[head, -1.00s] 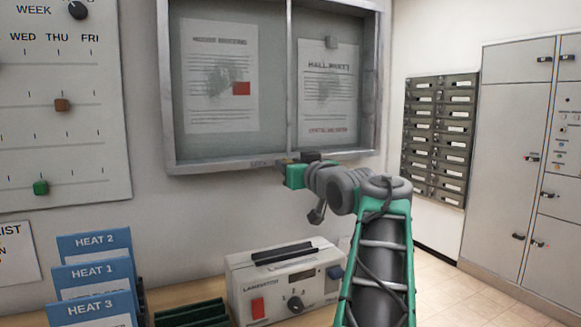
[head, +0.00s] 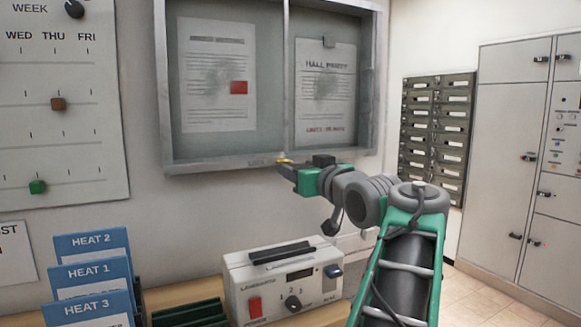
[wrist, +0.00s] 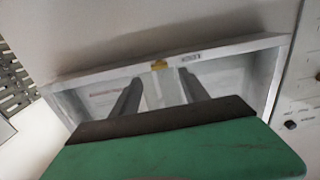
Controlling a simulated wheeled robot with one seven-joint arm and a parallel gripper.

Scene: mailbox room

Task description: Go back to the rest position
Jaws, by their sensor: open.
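My gripper (head: 284,166) is at the end of my green and grey arm, just below the bottom frame of the glass notice case (head: 225,163). In the wrist view its two dark fingers (wrist: 160,95) are spread apart with nothing between them. A small brass-coloured latch or lock (wrist: 159,65) sits on the case's bottom frame beyond the fingers. In the head view a bit of brass (head: 284,160) shows beside the fingertips, and I cannot tell its exact gap from them.
A laminator (head: 282,285) stands on the wooden counter below my arm. Blue heat folders (head: 92,275) and a dark green tray (head: 188,313) are left of it.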

